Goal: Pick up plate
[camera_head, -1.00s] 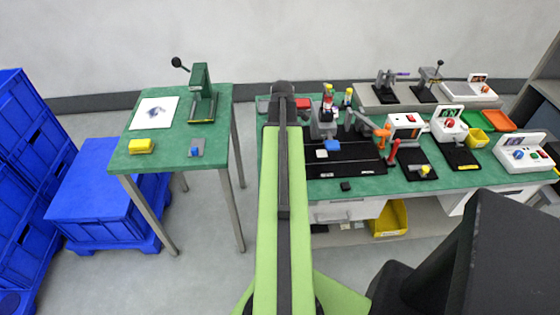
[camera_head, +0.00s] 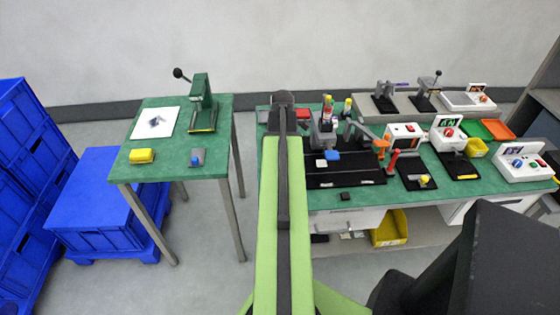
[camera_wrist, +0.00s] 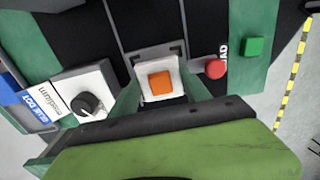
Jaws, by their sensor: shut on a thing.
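The plate looks like a small white square piece (camera_wrist: 145,92) with an orange square in its middle, in the wrist view. My gripper (camera_wrist: 162,84) has its green fingers on the left and right sides of this piece and is shut on it. A dark strip lies under and behind the piece; I cannot tell whether the piece is clear of it. In the head view my own arm covers the gripper and the piece.
In the wrist view a white box with a black knob (camera_wrist: 86,103) stands left, and a red button (camera_wrist: 215,68) and a green button (camera_wrist: 254,46) lie right. The head view shows a crowded green bench (camera_head: 331,197), a smaller green table (camera_head: 150,172) and blue crates (camera_head: 100,232).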

